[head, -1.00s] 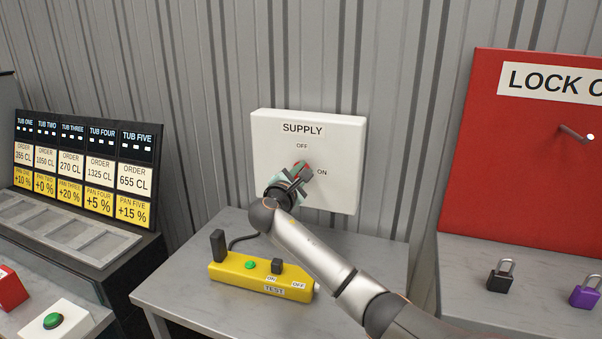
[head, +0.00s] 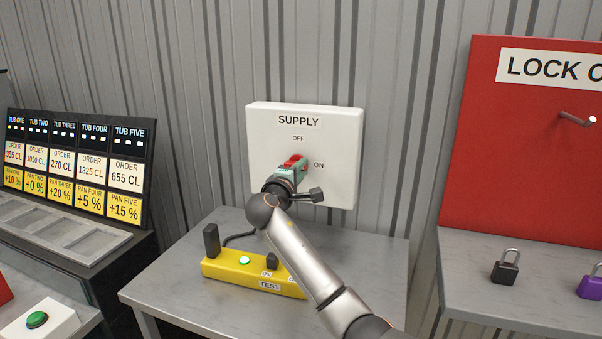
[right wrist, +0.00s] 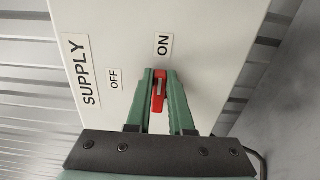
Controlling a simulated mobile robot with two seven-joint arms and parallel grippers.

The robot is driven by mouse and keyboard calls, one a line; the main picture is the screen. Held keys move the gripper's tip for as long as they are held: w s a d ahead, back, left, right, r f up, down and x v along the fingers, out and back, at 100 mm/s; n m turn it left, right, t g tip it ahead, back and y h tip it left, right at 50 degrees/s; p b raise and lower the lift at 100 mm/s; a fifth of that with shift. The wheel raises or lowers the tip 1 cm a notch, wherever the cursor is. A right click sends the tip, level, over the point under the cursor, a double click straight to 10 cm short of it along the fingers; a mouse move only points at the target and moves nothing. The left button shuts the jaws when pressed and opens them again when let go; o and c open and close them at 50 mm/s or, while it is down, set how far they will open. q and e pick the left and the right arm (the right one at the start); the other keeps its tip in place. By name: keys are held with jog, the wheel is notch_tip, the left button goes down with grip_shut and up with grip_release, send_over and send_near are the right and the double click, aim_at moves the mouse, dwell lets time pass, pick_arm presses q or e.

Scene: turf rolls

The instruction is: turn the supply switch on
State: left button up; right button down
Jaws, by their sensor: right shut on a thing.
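The white supply box (head: 335,145) hangs on the corrugated wall, with an OFF label above the switch and an ON label to its right. Its red switch handle (head: 300,159) also shows in the right wrist view (right wrist: 158,92), where it lines up with the ON label. My right gripper (head: 294,164) is shut on the handle, with one green finger on each side of it in the wrist view (right wrist: 159,95). The fingers hide part of the handle and its pivot. My left gripper is not in view.
A yellow test box (head: 222,268) with a pale, bright green button (head: 244,260) lies on the grey table (head: 180,290) below. An order board (head: 80,165) stands at left. A red lockout board (head: 540,160) and padlocks (head: 505,267) are at right.

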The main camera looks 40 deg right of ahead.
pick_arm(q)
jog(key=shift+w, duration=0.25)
pick_arm(e)
jog(key=shift+f, duration=0.1)
jog(key=c, duration=0.8)
grip_release()
pick_arm(q)
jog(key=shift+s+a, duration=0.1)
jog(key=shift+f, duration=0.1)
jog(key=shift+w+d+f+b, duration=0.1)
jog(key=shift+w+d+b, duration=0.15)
jog(key=shift+b, duration=0.15)
pick_arm(e)
jog(key=v, duration=1.2)
jog(key=shift+s+a, duration=0.15)
jog(key=shift+a, duration=0.05)
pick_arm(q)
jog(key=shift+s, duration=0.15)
